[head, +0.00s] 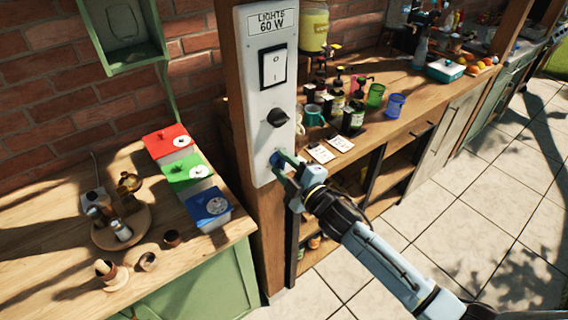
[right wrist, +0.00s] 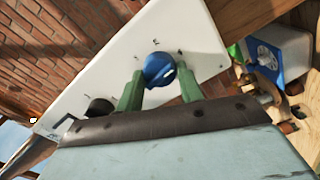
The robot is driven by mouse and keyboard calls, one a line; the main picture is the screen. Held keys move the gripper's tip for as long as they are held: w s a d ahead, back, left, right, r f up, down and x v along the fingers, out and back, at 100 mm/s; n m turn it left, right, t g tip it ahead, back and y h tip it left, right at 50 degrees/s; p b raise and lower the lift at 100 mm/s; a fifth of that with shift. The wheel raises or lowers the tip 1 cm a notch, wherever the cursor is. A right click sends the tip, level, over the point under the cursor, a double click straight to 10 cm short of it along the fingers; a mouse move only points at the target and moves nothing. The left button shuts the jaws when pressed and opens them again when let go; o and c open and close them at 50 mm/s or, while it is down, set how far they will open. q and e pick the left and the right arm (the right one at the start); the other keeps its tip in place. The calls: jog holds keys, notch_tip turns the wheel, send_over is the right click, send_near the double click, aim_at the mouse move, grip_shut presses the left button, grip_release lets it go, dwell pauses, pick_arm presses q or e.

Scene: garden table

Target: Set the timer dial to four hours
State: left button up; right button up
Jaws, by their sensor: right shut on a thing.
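The white switch panel (head: 256,150) on the wooden post carries a black knob (head: 277,118) and, below it, a blue dial (head: 275,160). In the right wrist view the blue dial (right wrist: 159,68) sits between the green fingers of my right gripper (right wrist: 159,84), which is shut on it. Small marks ring the dial on the panel, too small to read surely, and I cannot tell its setting. In the head view my right gripper (head: 284,166) partly hides the dial. My left gripper is not in view.
Above the knobs the panel has a rocker switch (head: 272,67) under a "LIGHTS 60 W" label (head: 271,21). Red (head: 168,143), green (head: 187,172) and blue (head: 208,208) boxes stand on the left table. Bottles and cups stand on the right bench (head: 400,122).

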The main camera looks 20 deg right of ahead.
jog(key=shift+m, duration=0.3)
dwell(0.4)
jog(key=o, duration=1)
jog(key=shift+s, duration=0.1)
jog(key=b+v, duration=0.1)
jog(key=v, duration=1.2)
jog(key=shift+s+r, duration=0.1)
